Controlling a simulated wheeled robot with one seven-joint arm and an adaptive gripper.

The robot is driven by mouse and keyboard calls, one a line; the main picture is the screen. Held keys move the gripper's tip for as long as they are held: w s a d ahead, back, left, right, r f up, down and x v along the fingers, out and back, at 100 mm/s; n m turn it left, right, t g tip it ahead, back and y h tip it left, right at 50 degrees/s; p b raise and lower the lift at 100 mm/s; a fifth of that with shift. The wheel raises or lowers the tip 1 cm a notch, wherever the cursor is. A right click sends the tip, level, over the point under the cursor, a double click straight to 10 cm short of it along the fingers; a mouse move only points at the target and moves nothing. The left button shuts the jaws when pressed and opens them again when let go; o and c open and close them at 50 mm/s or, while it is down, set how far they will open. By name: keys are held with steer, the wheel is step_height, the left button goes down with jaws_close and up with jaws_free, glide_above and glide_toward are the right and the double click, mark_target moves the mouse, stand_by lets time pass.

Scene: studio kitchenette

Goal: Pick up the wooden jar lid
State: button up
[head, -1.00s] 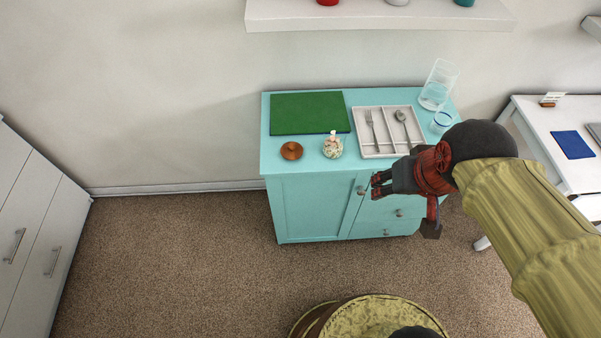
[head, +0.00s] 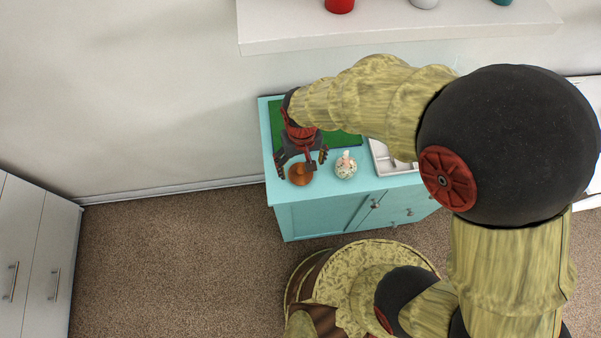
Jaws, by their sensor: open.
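The round brown wooden jar lid (head: 300,174) lies on the turquoise cabinet top (head: 272,140), near its front left corner. My gripper (head: 301,165) is open, with its fingers pointing down around the lid in the picture. One finger shows left of the lid and the other right of it. I cannot tell how high the fingertips are above the top, or whether they touch the lid.
A small patterned jar (head: 346,166) stands close to the right of the lid. A green board (head: 347,139) lies behind, partly hidden by my arm. A white wall shelf (head: 400,27) is above.

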mark_target(300, 170)
step_height(300, 170, down, 4)
steer(key=shift+a+f+b, duration=0.15)
steer(key=shift+f+b, duration=0.1)
steer(key=shift+b, duration=0.5)
steer(key=shift+c, duration=0.9)
steer(key=c, duration=1)
